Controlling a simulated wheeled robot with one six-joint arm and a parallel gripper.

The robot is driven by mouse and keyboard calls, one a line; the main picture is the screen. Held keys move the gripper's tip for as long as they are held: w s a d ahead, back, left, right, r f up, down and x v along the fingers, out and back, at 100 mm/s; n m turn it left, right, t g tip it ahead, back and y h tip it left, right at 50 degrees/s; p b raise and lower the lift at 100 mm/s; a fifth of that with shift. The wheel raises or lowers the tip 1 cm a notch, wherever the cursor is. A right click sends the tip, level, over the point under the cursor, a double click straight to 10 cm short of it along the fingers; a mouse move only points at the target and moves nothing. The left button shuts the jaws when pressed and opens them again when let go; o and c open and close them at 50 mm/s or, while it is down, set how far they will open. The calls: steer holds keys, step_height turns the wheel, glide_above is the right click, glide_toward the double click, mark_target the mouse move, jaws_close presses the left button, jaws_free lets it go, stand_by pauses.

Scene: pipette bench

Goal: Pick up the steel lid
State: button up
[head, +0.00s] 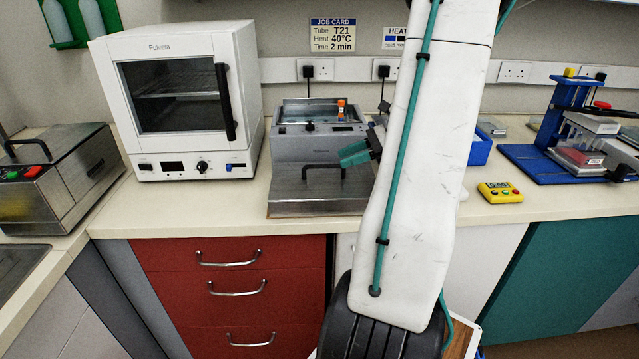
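The steel lid (290,197) is a flat grey plate with a black bar handle (310,170). It appears to lie on the bench top in front of the grey heating bath (318,146), near the bench's front edge. My gripper (354,153) has teal fingers and points left, showing in front of the bath's right side, above and right of the handle. It appears apart from the lid. Its fingers overlap in this view, so their opening is hidden. My white arm hides the bench to the right of the lid.
The bath holds an orange-capped tube (341,109). A white oven (180,100) stands left of it, and a steel box with buttons (62,185) stands further left. Right of my arm are a blue tray (481,150), a yellow timer (499,192) and a blue stand (541,158).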

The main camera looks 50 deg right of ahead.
mark_target(324, 166)
steer(key=x, duration=0.7)
steer(key=shift+a+f, duration=0.1)
jaws_close()
